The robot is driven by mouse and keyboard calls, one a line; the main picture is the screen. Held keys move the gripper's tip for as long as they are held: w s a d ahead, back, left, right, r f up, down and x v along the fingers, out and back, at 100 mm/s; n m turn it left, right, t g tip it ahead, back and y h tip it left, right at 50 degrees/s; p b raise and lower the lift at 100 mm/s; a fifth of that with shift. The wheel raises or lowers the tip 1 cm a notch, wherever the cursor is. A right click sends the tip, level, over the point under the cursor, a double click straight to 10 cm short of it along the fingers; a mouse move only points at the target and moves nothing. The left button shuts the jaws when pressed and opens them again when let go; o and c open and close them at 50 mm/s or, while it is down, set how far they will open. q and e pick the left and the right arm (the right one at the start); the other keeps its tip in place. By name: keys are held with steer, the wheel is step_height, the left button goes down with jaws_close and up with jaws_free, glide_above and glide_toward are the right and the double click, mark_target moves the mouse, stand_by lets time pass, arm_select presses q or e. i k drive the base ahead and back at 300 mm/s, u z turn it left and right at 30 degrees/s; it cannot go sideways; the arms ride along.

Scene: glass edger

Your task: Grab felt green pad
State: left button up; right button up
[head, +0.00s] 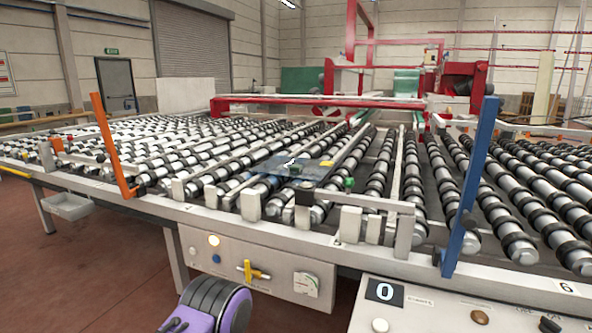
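A dark flat sheet (262,181) lies on the rollers in the middle of the table. On it sits a small dark green piece (296,169), which may be the felt green pad; it is too small to make out its texture. A small yellow piece (326,163) lies to its right. A round green piece (348,183) shows at the sheet's right front, near the table's front rail. Neither of my grippers can be made out in the head view, and nothing is seen touching these pieces.
The roller table (330,241) spans the view, with an orange upright (112,145) at left and a blue upright (470,190) at right. A control panel (262,270) is under its front edge. A console (450,312) stands at the lower right. Red floor is open at lower left.

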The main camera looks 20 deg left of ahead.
mark_target(295, 168)
steer(key=u, duration=2.65)
steer(key=i, duration=3.25)
steer(key=z, duration=3.35)
